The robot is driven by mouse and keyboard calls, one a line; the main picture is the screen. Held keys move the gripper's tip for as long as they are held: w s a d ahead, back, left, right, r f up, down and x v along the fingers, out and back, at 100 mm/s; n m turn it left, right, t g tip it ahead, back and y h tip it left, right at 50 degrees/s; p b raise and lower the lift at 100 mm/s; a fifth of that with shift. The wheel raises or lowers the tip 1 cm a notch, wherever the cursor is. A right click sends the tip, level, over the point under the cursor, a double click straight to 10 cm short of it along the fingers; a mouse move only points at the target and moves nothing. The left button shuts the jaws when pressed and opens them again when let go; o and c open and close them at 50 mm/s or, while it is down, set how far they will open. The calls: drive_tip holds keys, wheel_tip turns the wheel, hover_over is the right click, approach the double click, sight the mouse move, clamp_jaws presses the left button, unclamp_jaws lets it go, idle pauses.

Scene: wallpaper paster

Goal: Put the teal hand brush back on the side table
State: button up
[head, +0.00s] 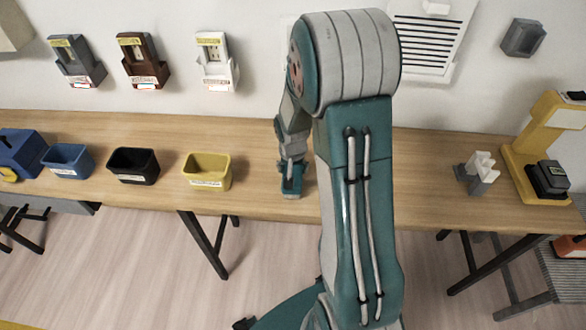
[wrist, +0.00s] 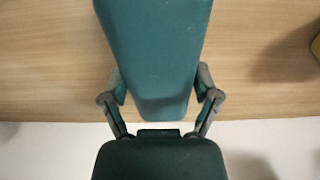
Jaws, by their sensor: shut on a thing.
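The teal hand brush (wrist: 156,55) fills the upper middle of the wrist view, with its narrower end toward my palm. My gripper (wrist: 161,97) has one finger on each side of that end and is shut on it. In the head view my gripper (head: 291,172) is low over the long wooden table, near its front edge, right of the yellow bin. The brush (head: 291,190) shows there as a small teal shape under the gripper. Whether it touches the table is unclear. The side table is not clearly identifiable; a grey slatted stand (head: 566,268) at the lower right may be it.
Blue (head: 68,160), black (head: 133,165) and yellow (head: 207,170) bins stand left of my gripper on the wooden table (head: 440,190). A grey-white holder (head: 478,175) and a yellow machine (head: 540,135) stand at right. Several holders hang on the wall. My arm hides the middle.

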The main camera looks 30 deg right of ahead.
sight(293, 173)
drive_tip(key=shift+f, duration=0.45)
drive_tip(key=o, duration=1.1)
drive_tip(key=shift+r, duration=0.1)
drive_tip(key=r, duration=0.3)
drive_tip(key=s+r, duration=0.1)
drive_tip(key=r, duration=0.3)
drive_tip(key=s+a+r, duration=0.1)
drive_tip(key=r, duration=0.2)
drive_tip(key=shift+r, duration=0.2)
drive_tip(key=shift+s+a+r, duration=0.15)
drive_tip(key=shift+a+r, duration=0.05)
drive_tip(key=shift+r, duration=0.15)
drive_tip(key=s+a+r+n+t, duration=0.2)
drive_tip(key=s+a+r, duration=0.3)
drive_tip(key=s+r, duration=0.3)
drive_tip(key=s+a+r+n+t, duration=0.2)
drive_tip(key=s+a+r+n, duration=0.2)
drive_tip(key=s+a+r, duration=0.2)
wheel_tip(293, 173, up, 2)
drive_tip(key=s, duration=0.2)
drive_tip(key=shift+s+y, duration=0.35)
drive_tip(key=shift+y, duration=0.05)
